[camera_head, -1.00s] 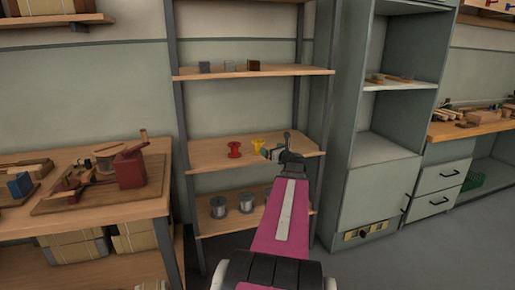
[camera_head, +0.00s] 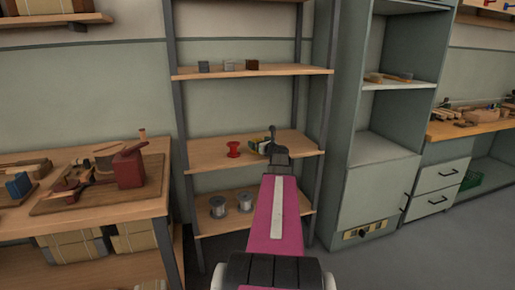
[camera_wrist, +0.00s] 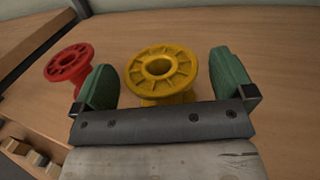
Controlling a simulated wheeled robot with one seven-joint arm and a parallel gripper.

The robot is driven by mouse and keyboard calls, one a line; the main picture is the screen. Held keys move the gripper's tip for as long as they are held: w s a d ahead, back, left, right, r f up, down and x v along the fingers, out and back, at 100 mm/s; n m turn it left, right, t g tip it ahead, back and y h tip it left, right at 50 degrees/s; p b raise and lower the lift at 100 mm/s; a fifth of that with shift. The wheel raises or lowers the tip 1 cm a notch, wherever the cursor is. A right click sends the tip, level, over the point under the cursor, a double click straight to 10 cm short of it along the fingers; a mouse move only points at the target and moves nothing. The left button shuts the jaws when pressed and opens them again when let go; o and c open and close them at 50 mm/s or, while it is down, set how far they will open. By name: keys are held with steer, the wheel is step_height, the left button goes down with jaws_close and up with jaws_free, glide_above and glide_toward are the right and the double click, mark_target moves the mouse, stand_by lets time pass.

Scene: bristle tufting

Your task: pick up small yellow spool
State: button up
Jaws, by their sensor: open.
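The small yellow spool (camera_wrist: 160,72) stands upright on the wooden shelf, between the two green fingers of my gripper (camera_wrist: 160,85) in the wrist view.
The middle shelf (camera_head: 205,157) has free room left of the red spool. Two grey spools (camera_head: 217,207) (camera_head: 245,201) stand on the shelf below. Several small blocks (camera_head: 228,66) sit on the shelf above. A dark shelf post (camera_head: 176,100) rises at the left.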

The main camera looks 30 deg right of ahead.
steer(key=c, duration=0.9)
steer(key=shift+r, duration=0.1)
steer(key=shift+c, duration=0.2)
